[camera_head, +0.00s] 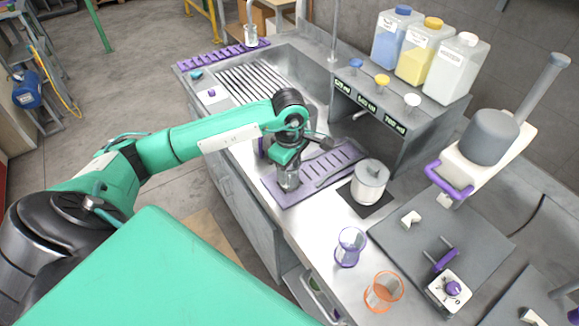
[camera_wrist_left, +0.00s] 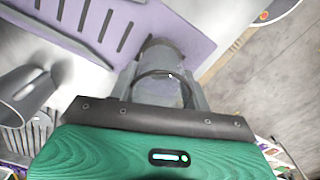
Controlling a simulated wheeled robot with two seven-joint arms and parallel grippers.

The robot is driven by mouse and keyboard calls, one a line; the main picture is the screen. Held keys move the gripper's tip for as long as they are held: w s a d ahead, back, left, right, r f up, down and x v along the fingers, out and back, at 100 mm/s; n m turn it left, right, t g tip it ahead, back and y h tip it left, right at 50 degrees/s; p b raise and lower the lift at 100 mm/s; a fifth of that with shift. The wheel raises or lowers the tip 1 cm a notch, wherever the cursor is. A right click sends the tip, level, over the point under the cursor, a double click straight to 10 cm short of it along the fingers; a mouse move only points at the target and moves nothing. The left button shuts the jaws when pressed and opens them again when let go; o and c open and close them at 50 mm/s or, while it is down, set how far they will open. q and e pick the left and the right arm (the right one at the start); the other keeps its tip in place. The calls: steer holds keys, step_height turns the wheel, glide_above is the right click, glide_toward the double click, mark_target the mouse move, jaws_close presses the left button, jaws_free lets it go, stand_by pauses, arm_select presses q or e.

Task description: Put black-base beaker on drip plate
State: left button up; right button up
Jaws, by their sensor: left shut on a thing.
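My left gripper (camera_head: 287,162) is shut on a clear beaker (camera_head: 288,181), held upright at the left end of the near purple slotted drip plate (camera_head: 318,173). In the left wrist view, the beaker (camera_wrist_left: 163,62) sits between the fingers of the gripper (camera_wrist_left: 160,92), with a dark band around it. The slotted drip plate (camera_wrist_left: 190,38) lies beside and beneath it. I cannot tell whether the beaker's base touches the plate. My right gripper is not in view.
A lidded metal pot (camera_head: 369,184) stands right of the plate. A purple-ringed beaker (camera_head: 350,247) and an orange-ringed beaker (camera_head: 383,291) stand nearer. A grey dispenser shelf (camera_head: 415,125) with three bottles is behind. Another purple slotted strip (camera_head: 212,60) lies by the sink at the back.

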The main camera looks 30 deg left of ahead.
arm_select(q)
steer(key=shift+f, duration=0.15)
steer(key=o, duration=1)
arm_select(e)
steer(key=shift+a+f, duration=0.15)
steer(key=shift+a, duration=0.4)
arm_select(q)
steer(key=shift+r, duration=0.35)
steer(key=shift+r+b, duration=1.5)
steer(key=shift+r, duration=4.35)
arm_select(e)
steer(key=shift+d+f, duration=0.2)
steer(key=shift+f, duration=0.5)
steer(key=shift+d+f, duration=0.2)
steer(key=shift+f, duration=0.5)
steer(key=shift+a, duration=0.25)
